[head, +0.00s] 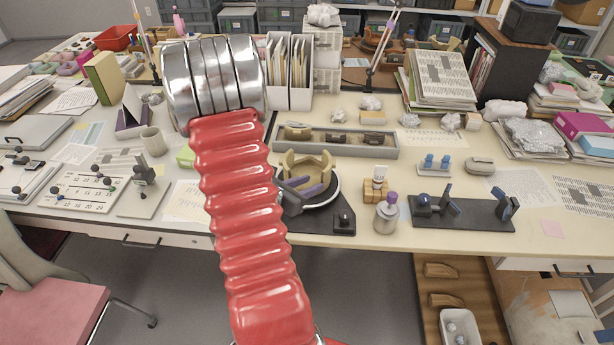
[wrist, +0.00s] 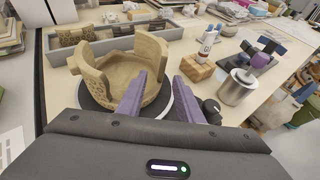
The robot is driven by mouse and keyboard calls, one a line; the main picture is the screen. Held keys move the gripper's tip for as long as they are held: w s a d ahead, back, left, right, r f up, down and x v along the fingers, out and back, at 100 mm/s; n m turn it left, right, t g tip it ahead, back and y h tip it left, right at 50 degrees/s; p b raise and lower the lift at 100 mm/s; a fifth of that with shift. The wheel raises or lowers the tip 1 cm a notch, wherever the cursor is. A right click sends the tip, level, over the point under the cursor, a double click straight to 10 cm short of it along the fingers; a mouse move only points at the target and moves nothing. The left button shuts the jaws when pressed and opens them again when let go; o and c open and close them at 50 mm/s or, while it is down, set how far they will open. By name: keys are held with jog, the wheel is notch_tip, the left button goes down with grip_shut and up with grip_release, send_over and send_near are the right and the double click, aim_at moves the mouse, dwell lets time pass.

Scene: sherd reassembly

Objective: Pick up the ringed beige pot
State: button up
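The beige pot (wrist: 118,72) is broken, with a jagged rim and a hollow inside. It stands upright on a dark round turntable with a pale rim (wrist: 88,103). In the head view the pot (head: 291,161) is at the middle of the desk, partly hidden by my fingers. My gripper (wrist: 162,78) has two purple fingers, spread apart with a gap between them. The fingertips are at the pot's near right wall; I cannot tell whether they touch it. My gripper (head: 311,176) also shows over the turntable in the head view.
A grey tray (head: 392,152) of sherds lies behind the pot. A wooden block (head: 375,190) with a small bottle and a metal jar (head: 387,218) stand close on the right. A black stand (head: 470,212) is farther right. Papers and crumpled wads cover much of the desk.

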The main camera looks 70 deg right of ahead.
aim_at(322, 180)
jog(key=shift+s+d+f, duration=0.15)
jog(key=shift+d, duration=0.2)
jog(key=shift+d, duration=0.1)
jog(key=shift+x, duration=2.55)
jog(key=shift+s, duration=0.1)
jog(key=shift+c, duration=0.4)
grip_shut()
